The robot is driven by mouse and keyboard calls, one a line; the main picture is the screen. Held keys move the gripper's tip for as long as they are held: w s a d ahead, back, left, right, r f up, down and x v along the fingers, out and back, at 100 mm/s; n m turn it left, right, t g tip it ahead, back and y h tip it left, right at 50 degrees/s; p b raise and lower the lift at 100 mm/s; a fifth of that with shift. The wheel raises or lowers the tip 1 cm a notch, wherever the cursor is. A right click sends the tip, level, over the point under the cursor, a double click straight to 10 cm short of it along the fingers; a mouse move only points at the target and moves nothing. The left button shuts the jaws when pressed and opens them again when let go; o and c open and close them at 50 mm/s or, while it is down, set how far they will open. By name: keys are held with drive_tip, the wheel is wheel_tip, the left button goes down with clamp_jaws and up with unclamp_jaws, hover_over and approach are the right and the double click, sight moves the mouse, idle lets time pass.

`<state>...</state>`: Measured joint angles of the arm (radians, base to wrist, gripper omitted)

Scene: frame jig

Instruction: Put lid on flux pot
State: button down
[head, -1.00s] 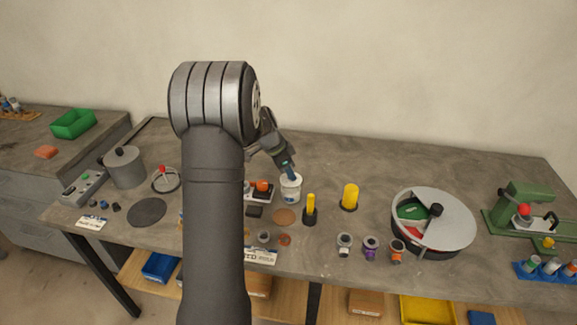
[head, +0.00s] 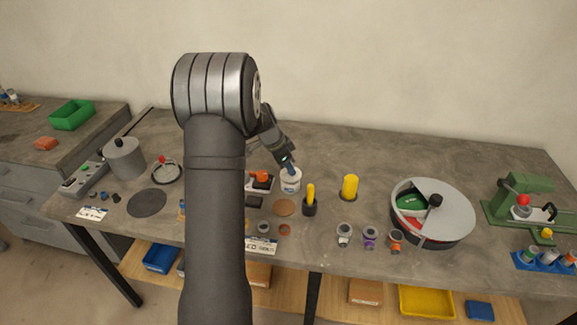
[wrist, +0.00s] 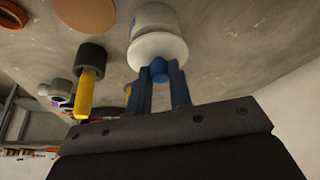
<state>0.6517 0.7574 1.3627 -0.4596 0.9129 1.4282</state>
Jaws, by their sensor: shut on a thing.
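The flux pot (head: 291,184) is a small white pot standing upright on the bench, left of the yellow-handled tool. In the wrist view the pot (wrist: 153,18) is at the top middle. My gripper (wrist: 160,75), pointing down at the pot in the head view (head: 290,166), is shut on the blue knob (wrist: 158,68) of the pale lid (wrist: 157,50). The lid is at the pot's mouth, roughly lined up with it. I cannot tell whether it is fully seated or a hair above the rim.
A yellow-handled tool in a dark holder (head: 310,202) stands close right of the pot. A copper-brown disc (head: 284,207) lies in front. A yellow cylinder (head: 350,187) and a divided round tray (head: 460,213) are farther right. Bare bench lies behind the pot.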

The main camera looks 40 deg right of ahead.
drive_tip(key=shift+f, duration=0.15)
drive_tip(key=shift+f, duration=0.55)
idle(0.4)
drive_tip(key=c, duration=1.1)
unclamp_jaws()
drive_tip(key=shift+r, duration=0.15)
drive_tip(key=shift+r, duration=0.6)
drive_tip(key=shift+r, duration=3.5)
